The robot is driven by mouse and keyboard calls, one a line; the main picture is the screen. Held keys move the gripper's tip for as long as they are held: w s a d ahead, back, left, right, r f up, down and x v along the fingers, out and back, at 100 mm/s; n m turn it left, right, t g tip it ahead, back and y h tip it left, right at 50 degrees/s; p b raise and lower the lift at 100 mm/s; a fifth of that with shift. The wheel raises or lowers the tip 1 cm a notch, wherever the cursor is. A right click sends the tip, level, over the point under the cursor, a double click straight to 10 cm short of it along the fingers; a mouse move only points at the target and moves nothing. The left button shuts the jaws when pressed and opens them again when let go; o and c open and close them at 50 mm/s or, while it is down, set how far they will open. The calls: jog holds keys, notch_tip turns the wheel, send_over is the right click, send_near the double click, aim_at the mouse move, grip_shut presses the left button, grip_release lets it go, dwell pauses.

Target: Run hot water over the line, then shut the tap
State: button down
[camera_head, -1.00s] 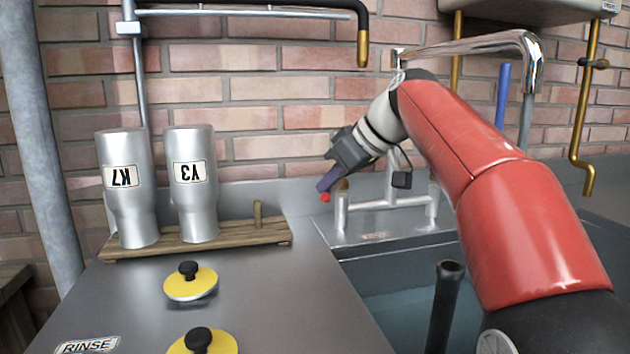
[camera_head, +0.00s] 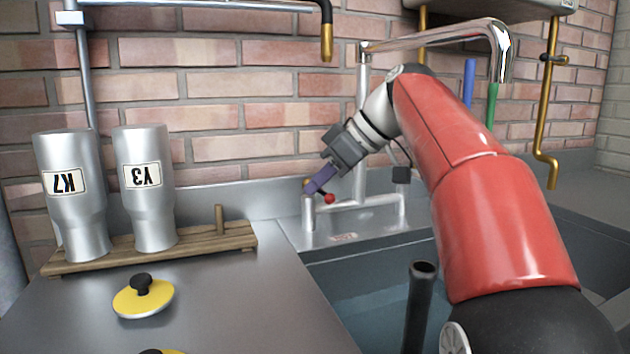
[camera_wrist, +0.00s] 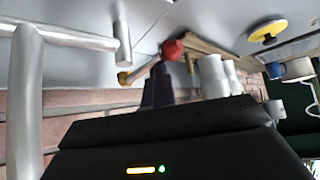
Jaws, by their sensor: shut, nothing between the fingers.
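The chrome tap (camera_head: 360,130) stands at the back of the sink, its spout arching right. A lever with a red ball end (camera_head: 329,198) sits on its left pillar; the ball also shows in the wrist view (camera_wrist: 172,50). My gripper (camera_head: 316,186) is shut and empty, its fingertips right beside the red ball; contact cannot be told. In the wrist view the fingers (camera_wrist: 158,88) appear just below the ball. A green upright column (camera_head: 491,105) is directly under the spout mouth; I cannot tell whether it is water or a rod. I cannot identify the line.
Two metal cups, K7 (camera_head: 72,205) and Y3 (camera_head: 147,195), stand on a wooden rack (camera_head: 215,240) at left. A yellow lid (camera_head: 143,297) lies on the counter. A blue rod (camera_head: 468,83) hangs behind.

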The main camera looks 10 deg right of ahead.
jog(key=shift+d, duration=0.4)
dwell(0.3)
